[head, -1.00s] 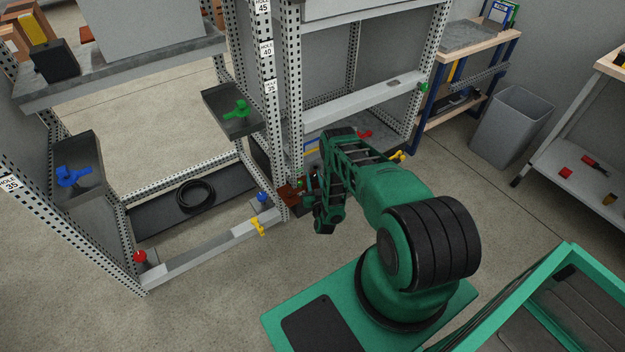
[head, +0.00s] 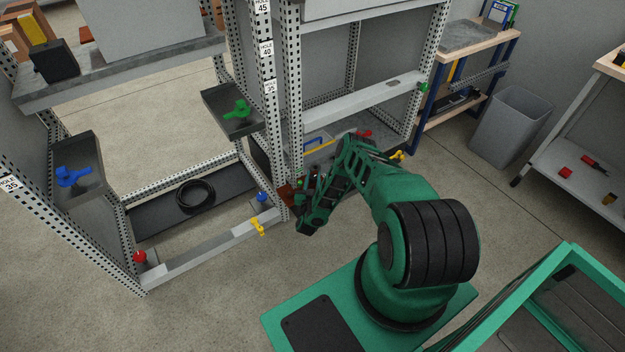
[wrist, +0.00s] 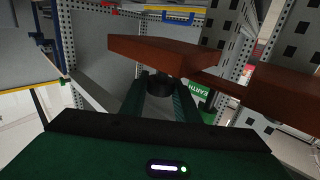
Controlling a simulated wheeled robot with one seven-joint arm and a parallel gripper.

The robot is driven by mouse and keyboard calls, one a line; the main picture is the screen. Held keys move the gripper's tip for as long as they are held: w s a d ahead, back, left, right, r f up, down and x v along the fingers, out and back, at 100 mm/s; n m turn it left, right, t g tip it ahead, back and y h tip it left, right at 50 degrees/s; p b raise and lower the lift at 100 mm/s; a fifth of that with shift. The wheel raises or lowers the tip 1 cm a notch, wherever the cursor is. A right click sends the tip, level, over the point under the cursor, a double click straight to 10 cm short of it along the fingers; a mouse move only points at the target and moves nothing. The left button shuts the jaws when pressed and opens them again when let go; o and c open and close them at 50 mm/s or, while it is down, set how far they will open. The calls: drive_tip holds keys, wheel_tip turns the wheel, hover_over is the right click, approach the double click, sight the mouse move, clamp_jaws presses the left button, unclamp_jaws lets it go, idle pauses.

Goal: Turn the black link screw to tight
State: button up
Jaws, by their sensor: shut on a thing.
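The black link screw (wrist: 160,87) is a dark round head below a red-brown bar (wrist: 158,56) in the wrist view. My gripper (wrist: 161,96) has its two green fingers on either side of the screw and is shut on it. A second red-brown bar (wrist: 285,95) lies to the right. A green EARTH label (wrist: 197,90) shows just right of the fingers. In the head view my gripper (head: 299,192) is by the red-brown block (head: 286,194) at the foot of the middle cabinet post. The screw cannot be made out there.
Perforated cabinet posts (head: 267,100) stand close to the left of my arm. A red handle (head: 364,134) is behind my arm. Open floor lies in front of the cabinet.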

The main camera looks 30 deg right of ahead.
drive_tip(key=shift+a, duration=0.15)
drive_tip(key=o, duration=1)
drive_tip(key=shift+o, duration=0.2)
